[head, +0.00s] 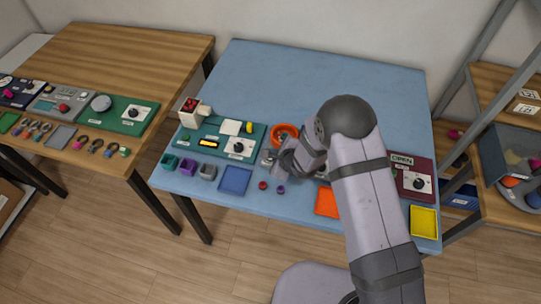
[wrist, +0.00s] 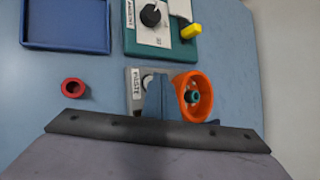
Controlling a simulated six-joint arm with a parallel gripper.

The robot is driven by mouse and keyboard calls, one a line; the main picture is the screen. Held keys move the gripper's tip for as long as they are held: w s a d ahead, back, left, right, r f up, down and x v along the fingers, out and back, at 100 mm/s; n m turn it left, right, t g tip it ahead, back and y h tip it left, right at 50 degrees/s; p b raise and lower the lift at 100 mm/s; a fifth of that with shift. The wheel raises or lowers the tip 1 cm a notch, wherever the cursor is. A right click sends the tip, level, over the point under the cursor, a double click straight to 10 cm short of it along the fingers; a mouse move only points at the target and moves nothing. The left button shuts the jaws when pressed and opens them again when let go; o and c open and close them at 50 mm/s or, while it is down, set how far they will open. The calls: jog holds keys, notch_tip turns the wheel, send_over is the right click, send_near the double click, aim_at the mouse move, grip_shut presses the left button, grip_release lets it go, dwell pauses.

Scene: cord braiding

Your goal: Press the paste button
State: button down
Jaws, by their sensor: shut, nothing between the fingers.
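The paste button (wrist: 148,81) is a pale round knob on a small grey plate (wrist: 134,92) labelled PASTE, in the middle of the wrist view. In the head view the grey plate (head: 267,157) shows just left of my gripper (head: 281,168). My gripper also shows in the wrist view (wrist: 160,84), with its fingers shut and empty. The fingers overlap the right part of the plate and lie close beside the button, hiding some of it. I cannot tell whether they touch it.
An orange bowl (wrist: 205,88) with a teal piece inside stands close right of the fingers. A green panel (wrist: 131,40) with a black dial and a blue tray (wrist: 65,48) lie beyond. A red ring (wrist: 73,88) lies left. The back of the blue table (head: 310,70) is clear.

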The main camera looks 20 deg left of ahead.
aim_at(272, 160)
jog(key=shift+f, duration=0.25)
dwell(0.3)
jog(key=shift+r+p, duration=0.75)
jog(key=shift+r, duration=0.2)
notch_tip(272, 160, up, 5)
jog(key=p, duration=0.4)
dwell(0.9)
